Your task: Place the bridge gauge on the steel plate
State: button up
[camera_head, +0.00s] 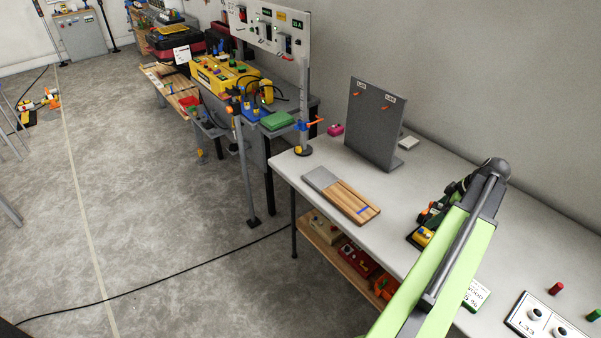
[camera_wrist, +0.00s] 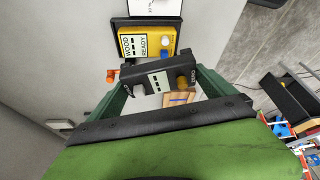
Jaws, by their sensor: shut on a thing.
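A dark bridge gauge (camera_wrist: 155,79) with a pale label, an orange knob and a grey knob sits between the green fingers of my gripper (camera_wrist: 160,84) in the wrist view. My gripper is shut on it. In the head view my gripper (camera_head: 438,208) is over the right part of the white table, and my arm hides much of it and the gauge. The grey steel plate (camera_head: 320,177) lies flat at the far left end of a wooden board (camera_head: 355,204), left of my gripper and apart from it. Nothing stands on the plate.
A grey upright panel (camera_head: 374,120) stands behind the board. A white device (camera_head: 545,318) is at the right. The white table (camera_head: 295,165) is clear around the plate.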

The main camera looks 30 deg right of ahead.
aim_at(322, 177)
jog(key=u, duration=0.4)
jog(key=i, duration=1.75)
jog(key=z, duration=0.75)
